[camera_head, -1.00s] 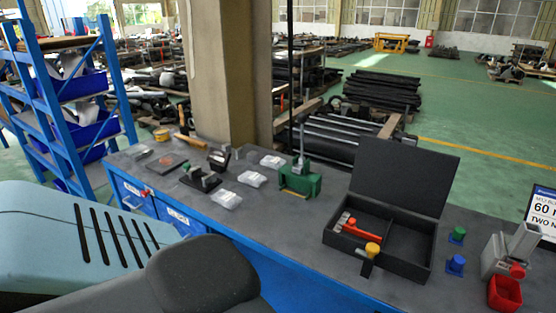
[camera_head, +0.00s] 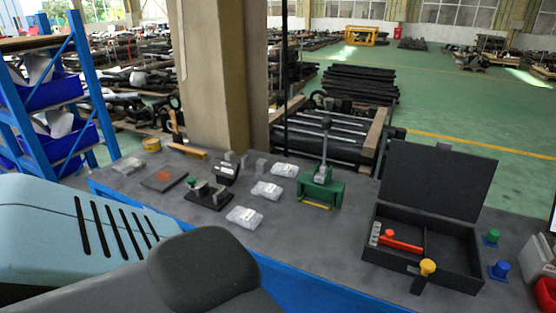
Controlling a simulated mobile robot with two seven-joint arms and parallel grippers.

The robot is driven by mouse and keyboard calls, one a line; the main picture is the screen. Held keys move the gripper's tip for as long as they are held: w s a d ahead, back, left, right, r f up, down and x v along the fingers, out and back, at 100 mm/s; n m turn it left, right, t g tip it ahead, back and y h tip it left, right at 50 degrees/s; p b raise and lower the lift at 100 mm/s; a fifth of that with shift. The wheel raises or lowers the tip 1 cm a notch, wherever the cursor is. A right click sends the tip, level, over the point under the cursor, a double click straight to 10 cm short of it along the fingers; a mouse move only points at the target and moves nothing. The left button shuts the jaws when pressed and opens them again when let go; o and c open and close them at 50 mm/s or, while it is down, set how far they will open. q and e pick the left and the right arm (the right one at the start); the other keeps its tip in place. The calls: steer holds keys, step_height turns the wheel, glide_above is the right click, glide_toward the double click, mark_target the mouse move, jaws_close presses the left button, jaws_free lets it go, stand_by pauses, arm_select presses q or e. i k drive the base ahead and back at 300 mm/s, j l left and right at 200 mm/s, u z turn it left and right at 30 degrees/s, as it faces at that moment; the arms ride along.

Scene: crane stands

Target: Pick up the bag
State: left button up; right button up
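Several small clear plastic bags lie on the grey workbench (camera_head: 330,225). One bag (camera_head: 244,216) is nearest the front edge, a second bag (camera_head: 267,190) lies behind it, and a third bag (camera_head: 284,170) lies farther back, beside the green press. Another clear bag (camera_head: 128,165) seems to lie at the far left of the bench. A light blue and dark grey arm of mine fills the lower left. It is apart from the bags in the picture. Neither of my grippers shows.
A green hand press (camera_head: 322,190) stands right of the bags. A black fixture (camera_head: 208,194) stands to their left. Blue shelving (camera_head: 88,95) stands at the left. The bench between press and case is clear.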

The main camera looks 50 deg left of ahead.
mark_target(290, 171)
steer(key=k+j, duration=0.1)
steer(key=j, duration=0.35)
steer(key=k+j, duration=0.1)
steer(key=j, duration=0.3)
steer(key=k+j, duration=0.15)
steer(key=j, duration=0.3)
steer(key=k+j, duration=0.1)
steer(key=j, duration=0.3)
